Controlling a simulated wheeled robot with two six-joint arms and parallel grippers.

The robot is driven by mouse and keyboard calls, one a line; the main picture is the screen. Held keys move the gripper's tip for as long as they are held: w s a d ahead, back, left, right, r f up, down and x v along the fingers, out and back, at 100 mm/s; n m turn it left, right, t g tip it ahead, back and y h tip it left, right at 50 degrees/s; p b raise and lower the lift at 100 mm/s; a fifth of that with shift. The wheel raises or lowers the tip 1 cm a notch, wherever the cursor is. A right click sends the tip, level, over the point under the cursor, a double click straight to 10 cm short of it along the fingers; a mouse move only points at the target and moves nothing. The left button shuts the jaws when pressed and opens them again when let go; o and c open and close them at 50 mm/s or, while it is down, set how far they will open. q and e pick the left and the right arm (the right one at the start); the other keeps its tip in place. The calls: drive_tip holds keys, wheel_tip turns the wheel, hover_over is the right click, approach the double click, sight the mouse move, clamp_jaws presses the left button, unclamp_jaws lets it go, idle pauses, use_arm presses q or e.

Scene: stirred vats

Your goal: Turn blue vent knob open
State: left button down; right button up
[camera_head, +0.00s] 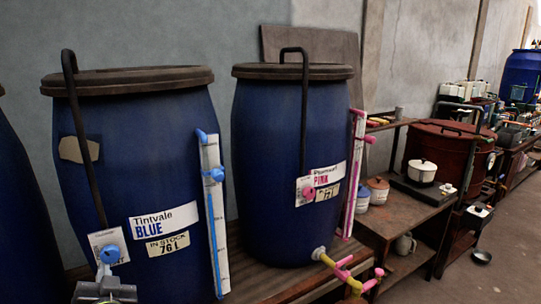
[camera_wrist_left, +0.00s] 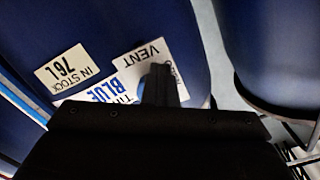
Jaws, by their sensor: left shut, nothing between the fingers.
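The blue vent knob (camera_head: 110,254) sits on a white label plate (camera_head: 98,240) low on the front of the blue vat marked "Tintvale BLUE" (camera_head: 155,180). A dark bent pipe (camera_head: 80,140) runs from the lid down to the plate. My left gripper (camera_head: 106,284) is at the bottom edge of the head view, just below the knob, shut and empty. I cannot tell whether the fingers touch the knob. My right gripper is not in view.
A blue sight-gauge (camera_head: 212,200) stands on the vat's right side. A second vat, marked PINK (camera_head: 290,120), stands to the right, with a pink and yellow tap (camera_head: 345,270) low in front. Shelves with pots (camera_head: 422,170) stand farther right.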

use_arm(q)
drive_tip(key=shift+w+d+f, duration=0.25)
drive_tip(key=shift+w+d, duration=0.2)
drive_tip(key=shift+d, duration=0.25)
drive_tip(key=shift+r, duration=0.1)
idle(0.4)
drive_tip(key=f+v, duration=0.1)
drive_tip(key=v, duration=0.5)
idle(0.4)
